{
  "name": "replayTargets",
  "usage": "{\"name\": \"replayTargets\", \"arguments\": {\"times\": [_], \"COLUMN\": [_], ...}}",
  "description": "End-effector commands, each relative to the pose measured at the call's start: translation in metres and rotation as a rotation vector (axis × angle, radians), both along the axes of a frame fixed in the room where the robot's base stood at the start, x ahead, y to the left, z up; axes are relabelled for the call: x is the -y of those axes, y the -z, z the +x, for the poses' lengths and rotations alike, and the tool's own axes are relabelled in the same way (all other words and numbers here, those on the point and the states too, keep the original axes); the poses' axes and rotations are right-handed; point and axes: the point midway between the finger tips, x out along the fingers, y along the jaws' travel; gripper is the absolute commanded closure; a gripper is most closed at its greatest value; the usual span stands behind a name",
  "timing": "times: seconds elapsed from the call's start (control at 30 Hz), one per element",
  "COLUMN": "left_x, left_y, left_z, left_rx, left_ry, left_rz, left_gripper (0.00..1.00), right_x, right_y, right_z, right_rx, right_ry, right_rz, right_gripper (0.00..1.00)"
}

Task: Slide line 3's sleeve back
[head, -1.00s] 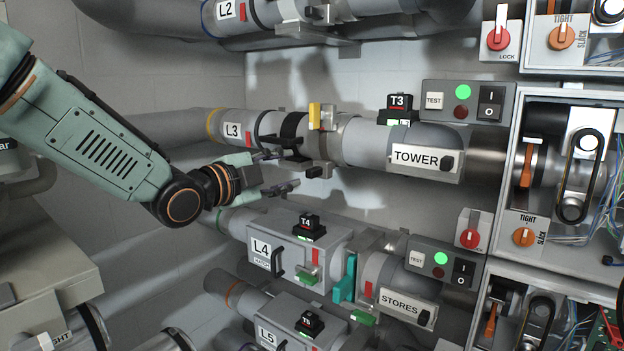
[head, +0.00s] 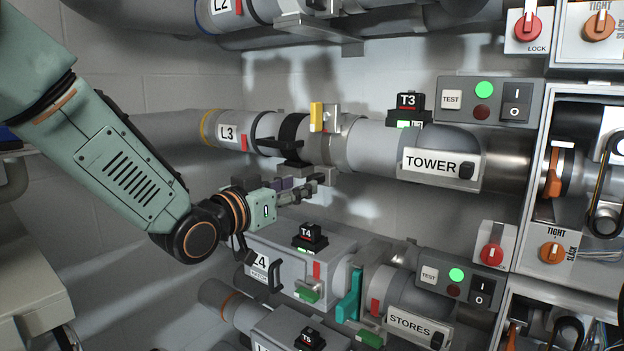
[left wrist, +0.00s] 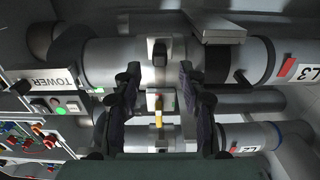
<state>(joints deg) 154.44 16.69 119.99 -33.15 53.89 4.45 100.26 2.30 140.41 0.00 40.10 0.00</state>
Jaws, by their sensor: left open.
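Line 3's grey pipe (head: 375,146), labelled L3 (head: 227,133), runs across the head view to the TOWER plate (head: 431,165). A black band (head: 291,136) wraps it, beside a metal clamp with a yellow lever (head: 317,117). I cannot tell exactly which section is the sleeve. My left gripper (head: 318,181) is open just below the pipe near the clamp, its fingers overlapping in this view. In the left wrist view its open fingers (left wrist: 158,76) straddle a dark handle (left wrist: 158,50) with grey pipe behind it; contact is unclear. My right gripper is not in view.
Line 4's grey box (head: 300,265) with the T4 block (head: 310,237) lies close below the gripper. A teal lever (head: 349,296) stands right of it. The T3 block (head: 408,108) and switch panel (head: 488,102) sit above line 3. Line 2 (head: 270,14) runs overhead.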

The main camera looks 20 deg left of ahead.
Motion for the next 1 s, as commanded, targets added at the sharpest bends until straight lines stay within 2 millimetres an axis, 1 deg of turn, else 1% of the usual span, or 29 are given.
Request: {"name": "replayTargets", "arguments": {"times": [0.1, 0.2, 0.33, 0.5, 0.77, 1.0], "left_x": [0.007, 0.012, 0.016, 0.018, 0.018, 0.018], "left_y": [0.001, 0.0, 0.0, 0.0, 0.0, 0.0], "left_z": [0.019, 0.034, 0.048, 0.056, 0.057, 0.057], "left_rx": [0.0, 0.001, 0.001, 0.001, 0.001, 0.002], "left_ry": [0.002, 0.004, 0.002, 0.002, 0.002, 0.002], "left_rz": [0.008, 0.006, 0.004, 0.003, 0.003, 0.002], "left_gripper": [0.58, 0.58, 0.58, 0.58, 0.58, 0.79], "right_x": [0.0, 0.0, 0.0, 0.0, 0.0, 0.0], "right_y": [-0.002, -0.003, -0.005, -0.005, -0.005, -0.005], "right_z": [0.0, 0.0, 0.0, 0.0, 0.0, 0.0], "right_rx": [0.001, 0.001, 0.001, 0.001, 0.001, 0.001], "right_ry": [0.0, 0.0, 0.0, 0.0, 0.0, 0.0], "right_rz": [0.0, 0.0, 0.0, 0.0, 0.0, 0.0], "right_gripper": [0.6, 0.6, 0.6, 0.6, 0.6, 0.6]}}
